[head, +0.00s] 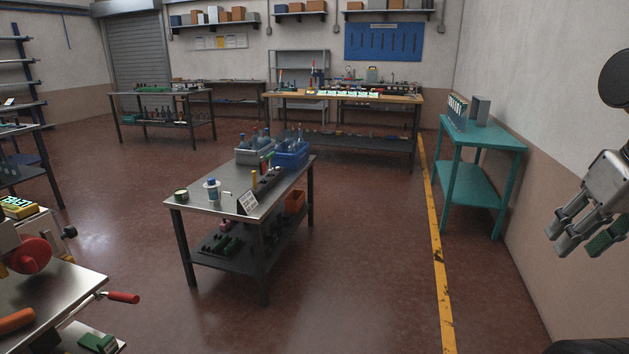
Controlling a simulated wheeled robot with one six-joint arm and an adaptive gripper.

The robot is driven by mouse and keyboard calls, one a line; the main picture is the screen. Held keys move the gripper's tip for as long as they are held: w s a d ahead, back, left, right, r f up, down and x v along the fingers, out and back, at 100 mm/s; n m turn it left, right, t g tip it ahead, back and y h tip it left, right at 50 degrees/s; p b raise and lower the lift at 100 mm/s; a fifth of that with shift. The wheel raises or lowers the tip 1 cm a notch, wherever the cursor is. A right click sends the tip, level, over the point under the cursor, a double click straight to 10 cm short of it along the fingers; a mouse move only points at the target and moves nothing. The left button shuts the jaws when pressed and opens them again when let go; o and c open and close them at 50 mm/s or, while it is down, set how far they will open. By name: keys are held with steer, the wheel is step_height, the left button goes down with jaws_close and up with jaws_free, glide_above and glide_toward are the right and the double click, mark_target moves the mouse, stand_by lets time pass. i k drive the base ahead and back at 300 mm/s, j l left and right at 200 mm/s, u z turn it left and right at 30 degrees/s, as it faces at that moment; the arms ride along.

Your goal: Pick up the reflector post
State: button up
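I cannot make out a reflector post for certain. A small upright yellow item (254,179) stands among small parts in a dark rack on the middle steel table (218,207); it is too small to identify. My gripper (582,240) hangs at the right edge of the head view, in the air and far from that table. Its fingers are apart, with a green pad showing, and nothing is between them.
The middle table also holds a blue crate (292,158), a grey crate (246,157), a white-and-blue bottle (212,191) and a sign (247,202). A teal table (500,140) stands at right. A machine bench (62,285) is at near left. Floor between is clear.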

mark_target(262, 164)
steer(key=i+u, duration=0.15)
steer(key=i, duration=0.45)
steer(key=i+l+u, duration=0.15)
steer(key=i, duration=0.45)
steer(key=i+l+u, duration=0.15)
steer(key=i, duration=0.45)
steer(key=i+j+u, duration=0.15)
steer(key=i+u, duration=0.55)
steer(key=i, duration=0.2)
steer(key=i+u, duration=0.35)
steer(key=i+z, duration=0.2)
steer(key=i, duration=0.25)
